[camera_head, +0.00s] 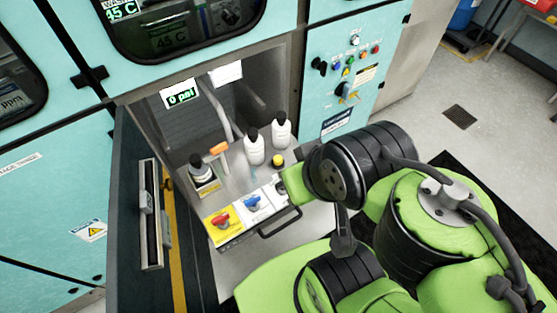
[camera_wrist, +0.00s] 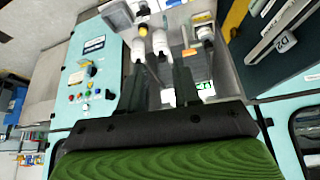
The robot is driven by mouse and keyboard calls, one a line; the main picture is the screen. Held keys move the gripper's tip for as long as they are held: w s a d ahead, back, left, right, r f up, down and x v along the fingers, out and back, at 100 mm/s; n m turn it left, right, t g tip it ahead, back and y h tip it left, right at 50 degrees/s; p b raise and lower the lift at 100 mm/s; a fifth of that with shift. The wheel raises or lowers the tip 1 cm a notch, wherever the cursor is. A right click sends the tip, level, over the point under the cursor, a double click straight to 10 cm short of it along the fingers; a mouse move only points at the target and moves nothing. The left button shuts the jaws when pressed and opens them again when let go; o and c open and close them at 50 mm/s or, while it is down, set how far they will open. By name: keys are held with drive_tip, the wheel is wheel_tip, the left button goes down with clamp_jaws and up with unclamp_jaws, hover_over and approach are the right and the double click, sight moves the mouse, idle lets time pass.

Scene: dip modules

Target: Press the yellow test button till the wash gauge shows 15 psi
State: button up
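The wash gauge (camera_head: 181,95) reads 0 psi in the head view, hanging at the upper left of the open bay. A small black cylinder with a yellow top, which looks like the yellow test button (camera_head: 278,160), stands on the bay's tray to the right of the white bottles' bases. In the head view my wrist is right of the tray's front and hides the fingers.
Two white bottles (camera_head: 254,147) and a shorter bottle (camera_head: 200,170) stand on the tray. An orange piece (camera_head: 219,148) lies behind. A control panel (camera_head: 348,68) is at right.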

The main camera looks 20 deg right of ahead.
clamp_jaws()
idle(1.2)
